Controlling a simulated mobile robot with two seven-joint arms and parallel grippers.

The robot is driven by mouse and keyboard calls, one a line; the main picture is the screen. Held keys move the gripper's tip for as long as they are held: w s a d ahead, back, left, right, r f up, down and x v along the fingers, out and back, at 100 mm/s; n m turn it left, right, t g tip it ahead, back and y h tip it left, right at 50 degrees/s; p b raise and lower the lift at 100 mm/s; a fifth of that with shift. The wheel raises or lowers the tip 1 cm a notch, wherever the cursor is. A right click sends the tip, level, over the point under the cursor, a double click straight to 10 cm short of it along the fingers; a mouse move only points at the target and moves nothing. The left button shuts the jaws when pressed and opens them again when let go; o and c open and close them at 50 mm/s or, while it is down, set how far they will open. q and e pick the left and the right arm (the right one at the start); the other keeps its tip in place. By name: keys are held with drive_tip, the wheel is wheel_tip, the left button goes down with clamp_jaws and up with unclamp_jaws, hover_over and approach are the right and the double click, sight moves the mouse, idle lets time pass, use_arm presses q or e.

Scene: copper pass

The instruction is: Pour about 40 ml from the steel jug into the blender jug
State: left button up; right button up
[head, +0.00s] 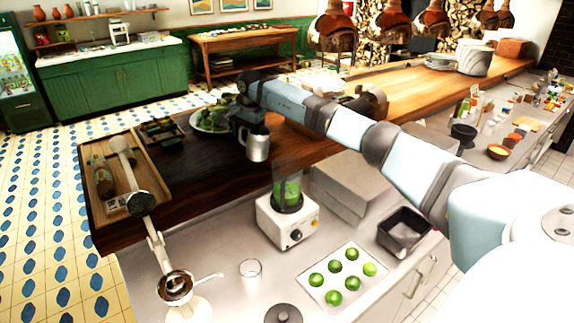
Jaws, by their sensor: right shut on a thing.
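The steel jug (258,146) is a small shiny metal cup, and it looks roughly upright. My right gripper (243,122) is shut on it, over the dark wooden counter, to the left of and beyond the blender. I cannot tell whether the jug's base touches the wood. What is inside the jug is hidden. The blender jug (288,188) is clear, with green contents in its lower part, and stands on a white blender base (288,222) with a dark knob. The jug and the blender jug are apart. My left gripper is not in view.
A tray of several green limes (316,292), a glass (250,269), a dark lid (283,314) and a black bin (404,231) are around the blender. A metal lever press (141,203) stands left. A plate of greens (203,121) lies behind the jug. Copper lamps (337,32) hang above.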

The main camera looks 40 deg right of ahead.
wheel_tip(320, 180, down, 8)
drive_tip(key=g+b, duration=0.2)
drive_tip(key=shift+w+d+r+b, duration=0.2)
drive_tip(key=shift+w+b, duration=0.1)
drive_tip(key=shift+b, duration=0.1)
idle(0.4)
